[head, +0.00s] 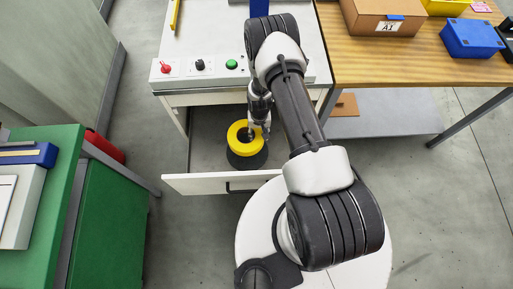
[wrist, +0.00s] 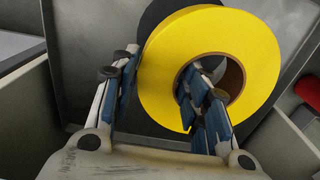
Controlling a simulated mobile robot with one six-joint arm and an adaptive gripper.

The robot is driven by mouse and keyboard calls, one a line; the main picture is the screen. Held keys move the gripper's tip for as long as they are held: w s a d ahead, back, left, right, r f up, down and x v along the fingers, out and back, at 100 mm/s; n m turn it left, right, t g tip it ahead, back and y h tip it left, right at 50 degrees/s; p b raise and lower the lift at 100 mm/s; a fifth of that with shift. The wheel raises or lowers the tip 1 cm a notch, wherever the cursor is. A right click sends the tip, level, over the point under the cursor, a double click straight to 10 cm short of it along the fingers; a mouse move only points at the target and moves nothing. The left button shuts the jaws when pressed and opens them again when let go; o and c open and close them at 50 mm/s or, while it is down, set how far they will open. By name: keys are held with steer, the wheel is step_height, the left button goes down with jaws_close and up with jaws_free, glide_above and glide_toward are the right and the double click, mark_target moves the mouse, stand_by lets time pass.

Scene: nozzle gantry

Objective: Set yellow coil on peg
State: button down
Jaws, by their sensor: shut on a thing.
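The yellow coil (head: 237,139) is a thick ring over an open drawer in the head view. It fills the middle of the wrist view (wrist: 258,50). My gripper (wrist: 160,82) is shut on its wall, one finger outside the ring and the other in its hole. In the head view my gripper (head: 256,131) reaches down to the coil from above. A dark round thing (head: 247,160) shows beneath the coil, and its black edge shows behind the coil in the wrist view (wrist: 152,18). I cannot tell whether they touch. I cannot make out a peg.
The drawer's front (head: 205,184) and side walls surround the coil. Above it is a white panel with a red switch (head: 165,67), a black knob (head: 200,64) and a green button (head: 231,64). A wooden table (head: 400,62) stands right, a green cabinet (head: 115,220) left.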

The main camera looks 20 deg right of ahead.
step_height(320, 180, down, 14)
steer(key=b, duration=0.4)
steer(key=shift+w+r+b, duration=0.1)
steer(key=shift+r+b, duration=0.15)
steer(key=shift+b, duration=0.05)
steer(key=shift+f, duration=0.15)
steer(key=c, duration=0.9)
jaws_free()
steer(key=shift+c, duration=0.2)
step_height(320, 180, up, 12)
steer(key=p, duration=0.4)
steer(key=shift+p, duration=0.3)
